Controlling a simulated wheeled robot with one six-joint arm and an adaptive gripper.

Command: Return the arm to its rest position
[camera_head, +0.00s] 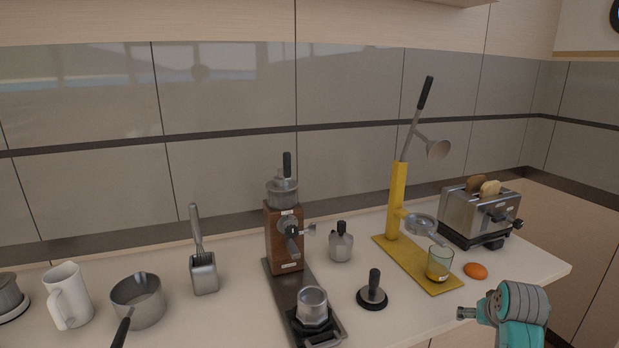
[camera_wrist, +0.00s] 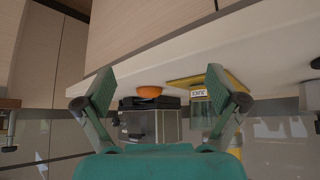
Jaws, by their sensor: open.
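My arm shows at the lower right of the head view as a teal and grey link, in front of the counter's front edge; the gripper's fingers cannot be made out there. In the wrist view my gripper (camera_wrist: 160,95) is open, with its two teal fingers spread wide and nothing between them. The wrist picture is upside down. Beyond the fingers, apart from them, are an orange half (camera_wrist: 150,92), the toaster (camera_wrist: 160,124) and the yellow juicer base (camera_wrist: 190,80).
The counter (camera_head: 235,318) holds a yellow lever juicer (camera_head: 396,200) with a glass (camera_head: 440,262), the toaster (camera_head: 480,215) with bread, an orange half (camera_head: 476,271), a tamper (camera_head: 372,290), a grinder (camera_head: 285,238), a saucepan (camera_head: 138,302) and a white mug (camera_head: 70,296). A tiled wall stands behind.

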